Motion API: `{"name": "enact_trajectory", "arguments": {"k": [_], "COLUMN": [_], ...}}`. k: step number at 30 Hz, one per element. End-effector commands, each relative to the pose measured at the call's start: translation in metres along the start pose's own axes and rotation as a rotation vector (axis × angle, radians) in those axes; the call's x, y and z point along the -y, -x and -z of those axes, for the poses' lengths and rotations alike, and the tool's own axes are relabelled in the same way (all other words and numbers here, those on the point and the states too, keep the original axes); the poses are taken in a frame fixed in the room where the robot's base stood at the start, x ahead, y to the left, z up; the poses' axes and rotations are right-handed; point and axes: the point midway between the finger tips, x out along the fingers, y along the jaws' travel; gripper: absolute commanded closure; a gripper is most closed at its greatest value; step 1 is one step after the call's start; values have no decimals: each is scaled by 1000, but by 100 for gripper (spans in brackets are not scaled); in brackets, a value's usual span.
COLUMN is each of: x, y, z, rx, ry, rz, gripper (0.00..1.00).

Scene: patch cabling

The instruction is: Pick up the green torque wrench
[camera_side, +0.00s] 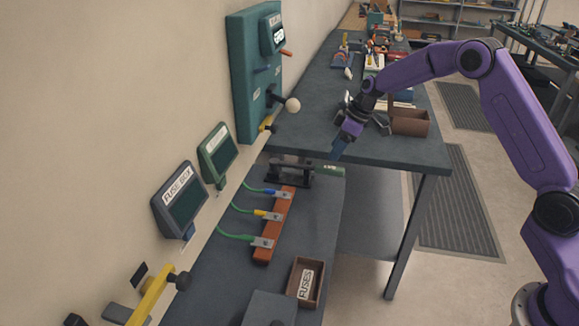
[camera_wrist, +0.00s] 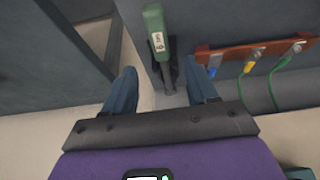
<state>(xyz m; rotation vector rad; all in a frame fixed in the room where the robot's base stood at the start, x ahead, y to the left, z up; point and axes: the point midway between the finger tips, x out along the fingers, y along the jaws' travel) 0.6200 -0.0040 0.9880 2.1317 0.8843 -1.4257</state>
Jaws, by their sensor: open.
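The green torque wrench (camera_wrist: 155,30) shows at the top middle of the wrist view, its labelled green handle pointing up and its dark shaft running down between my fingers in that picture. In the side view its green handle (camera_side: 328,171) sticks out to the right of a black holder (camera_side: 284,170) on the lower bench. My gripper (camera_wrist: 161,72) is open and empty, with one blue finger on each side of the wrench's line. In the side view my gripper (camera_side: 338,150) is just above the handle. I cannot tell the exact height gap.
A brown fuses tray (camera_side: 307,283) stands nearer. The higher bench (camera_side: 400,150) has its edge close behind my gripper.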

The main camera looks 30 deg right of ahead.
Motion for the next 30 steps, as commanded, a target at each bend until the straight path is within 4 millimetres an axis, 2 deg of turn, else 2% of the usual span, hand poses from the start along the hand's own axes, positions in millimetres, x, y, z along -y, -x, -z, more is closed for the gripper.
{"name": "enact_trajectory", "arguments": {"k": [3, 14, 21, 25, 30], "x": [1, 0, 1, 1, 1], "y": [-22, -47, -78, -88, -91], "z": [0, 2, 6, 6, 6], "rx": [1, 0, 1, 0, -1], "ry": [-1, 0, -1, -1, -1], "rz": [2, 0, 1, 0, -1], "gripper": [43, 43, 43, 43, 43]}}
